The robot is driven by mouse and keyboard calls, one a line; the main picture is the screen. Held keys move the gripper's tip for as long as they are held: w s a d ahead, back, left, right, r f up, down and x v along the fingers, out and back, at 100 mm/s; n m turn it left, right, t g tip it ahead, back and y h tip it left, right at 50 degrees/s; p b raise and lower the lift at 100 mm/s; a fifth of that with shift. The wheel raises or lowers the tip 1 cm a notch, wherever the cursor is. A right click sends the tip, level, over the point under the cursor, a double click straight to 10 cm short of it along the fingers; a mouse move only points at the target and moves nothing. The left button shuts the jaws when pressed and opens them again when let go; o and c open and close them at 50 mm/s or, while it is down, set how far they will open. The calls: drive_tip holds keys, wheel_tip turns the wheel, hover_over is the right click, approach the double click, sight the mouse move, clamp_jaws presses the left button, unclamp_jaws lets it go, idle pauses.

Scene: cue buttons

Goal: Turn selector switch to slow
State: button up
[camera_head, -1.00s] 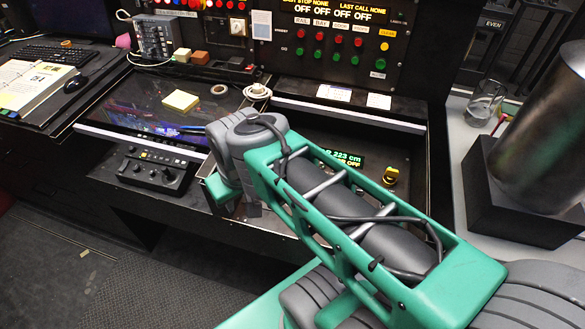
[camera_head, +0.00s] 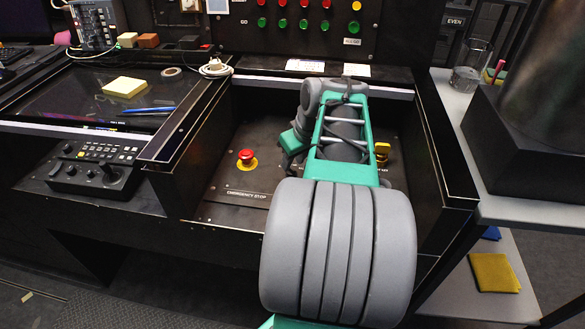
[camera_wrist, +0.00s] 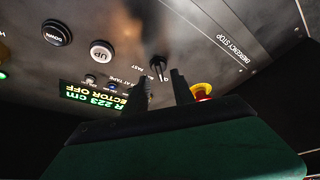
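The selector switch (camera_wrist: 158,66) is a small black knob on the dark panel, seen in the wrist view with a FAST label beside it. I cannot tell which position it points to. My gripper (camera_wrist: 160,82) is open, with its two dark fingers apart and the knob just beyond the gap between their tips. Nothing is held, and I cannot tell whether a finger touches the knob. A lit display (camera_wrist: 95,97) beside it reads 223 cm and SELECTOR OFF. In the head view my arm hides the switch, display and fingers.
The red emergency stop (camera_head: 246,157) on its yellow ring is close to my right finger in the wrist view (camera_wrist: 202,91). White (camera_wrist: 101,51) and black DOWN (camera_wrist: 56,33) buttons lie left. Raised console walls (camera_head: 447,150) enclose the panel.

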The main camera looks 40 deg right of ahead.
drive_tip(key=shift+x, duration=1.1)
clamp_jaws()
